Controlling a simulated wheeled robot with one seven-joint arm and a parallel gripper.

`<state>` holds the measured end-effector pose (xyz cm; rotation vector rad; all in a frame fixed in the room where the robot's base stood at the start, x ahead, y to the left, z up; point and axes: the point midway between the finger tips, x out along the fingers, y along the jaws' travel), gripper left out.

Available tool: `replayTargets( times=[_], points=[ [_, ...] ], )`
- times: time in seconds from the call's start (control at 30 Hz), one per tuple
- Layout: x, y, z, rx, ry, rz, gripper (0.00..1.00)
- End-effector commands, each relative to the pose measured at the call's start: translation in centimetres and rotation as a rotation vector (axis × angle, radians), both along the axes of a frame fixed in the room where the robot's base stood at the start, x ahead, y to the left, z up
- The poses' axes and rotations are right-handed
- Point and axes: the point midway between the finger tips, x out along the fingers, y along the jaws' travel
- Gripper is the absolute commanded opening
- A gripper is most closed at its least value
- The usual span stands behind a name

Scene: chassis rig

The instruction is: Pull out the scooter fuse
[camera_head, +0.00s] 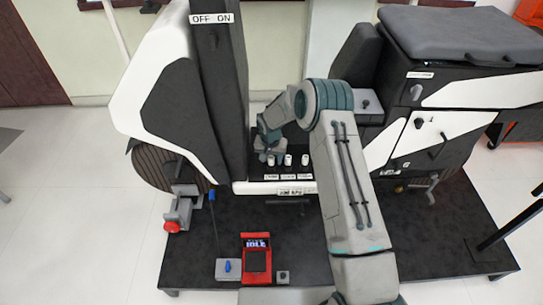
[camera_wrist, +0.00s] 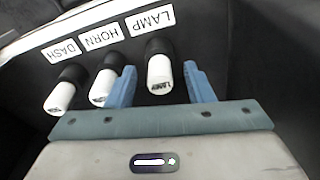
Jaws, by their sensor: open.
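Three white fuses with black bases stand in a row on the scooter (camera_head: 160,50). In the wrist view their labels read LAMP, HORN and DASH. My gripper (camera_wrist: 160,85) is open. The LAMP fuse (camera_wrist: 159,70) stands between its two blue fingers, with a visible gap at the right finger. The left finger is close to the HORN fuse (camera_wrist: 102,88) and partly overlaps it. The DASH fuse (camera_wrist: 60,97) is clear of the fingers. In the head view my gripper (camera_head: 266,154) is at the left end of the row, and the middle and right fuses (camera_head: 304,160) show.
A red device (camera_head: 256,259) reading IDLE stands on the dark platform (camera_head: 210,283). The scooter's dark column (camera_head: 222,90), marked OFF ON, rises just left of my arm. The seat section (camera_head: 455,40) is to the right.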

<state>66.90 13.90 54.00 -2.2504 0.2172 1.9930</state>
Motion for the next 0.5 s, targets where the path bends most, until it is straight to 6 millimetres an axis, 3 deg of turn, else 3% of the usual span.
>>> replayTargets(
  times=[0.13, 0.17, 0.3, 0.5],
  points=[
    [-0.01, 0.01, 0.01, 0.0, 0.0, 0.0, 0.48],
    [-0.01, 0.01, 0.01, 0.0, 0.0, 0.0, 0.42],
    [-0.02, 0.01, 0.02, 0.0, 0.0, 0.0, 0.03],
    [-0.02, 0.0, 0.09, 0.0, 0.0, 0.0, 0.0]
  ],
)
